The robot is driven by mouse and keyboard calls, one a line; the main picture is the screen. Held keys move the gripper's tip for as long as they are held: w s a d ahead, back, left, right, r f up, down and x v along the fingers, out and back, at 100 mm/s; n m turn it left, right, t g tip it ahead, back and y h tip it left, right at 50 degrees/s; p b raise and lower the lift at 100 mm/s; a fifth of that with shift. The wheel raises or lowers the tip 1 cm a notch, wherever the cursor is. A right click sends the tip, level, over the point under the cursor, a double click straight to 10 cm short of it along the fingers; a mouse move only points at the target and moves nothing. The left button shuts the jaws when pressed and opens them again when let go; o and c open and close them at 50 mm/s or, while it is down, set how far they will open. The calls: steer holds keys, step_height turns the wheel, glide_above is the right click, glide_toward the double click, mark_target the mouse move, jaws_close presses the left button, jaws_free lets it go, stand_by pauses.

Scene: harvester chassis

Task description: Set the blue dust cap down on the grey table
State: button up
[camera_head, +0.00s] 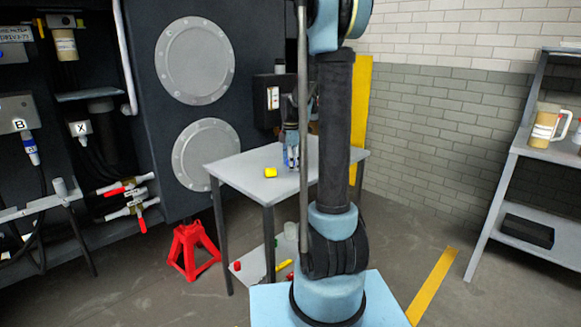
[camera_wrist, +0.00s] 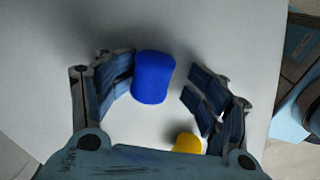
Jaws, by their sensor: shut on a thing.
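The blue dust cap (camera_wrist: 153,78) is a short blue cylinder between the fingers of my gripper (camera_wrist: 160,88) in the wrist view. The left finger touches its side; a gap shows between it and the right finger in this view. My gripper is shut on the cap. The grey table (camera_head: 235,167) lies beneath, and its pale top (camera_wrist: 40,60) fills most of the wrist view. In the head view my gripper (camera_head: 291,158) is low over the tabletop, partly hidden behind my arm. I cannot tell whether the cap touches the table.
A yellow object (camera_head: 270,172) lies on the table left of my gripper; it also shows in the wrist view (camera_wrist: 187,143). The table's left front is clear. The dark chassis (camera_head: 255,45) stands behind, a red jack stand (camera_head: 192,245) left, and a shelf (camera_head: 540,150) far right.

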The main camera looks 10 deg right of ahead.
step_height(320, 180, up, 12)
stand_by(0.6)
steer(key=shift+f, duration=0.1)
steer(key=s+m, duration=0.5)
steer(key=s, duration=0.6)
steer(key=s+f+m+t, duration=0.1)
steer(key=s+f+m, duration=0.6)
steer(key=s, duration=0.5)
steer(key=s+f+m+t, duration=0.1)
steer(key=s+f+m, duration=0.6)
steer(key=s, duration=0.4)
steer(key=shift+s+d+f, duration=0.25)
steer(key=shift+s+f, duration=0.1)
steer(key=shift+f, duration=0.4)
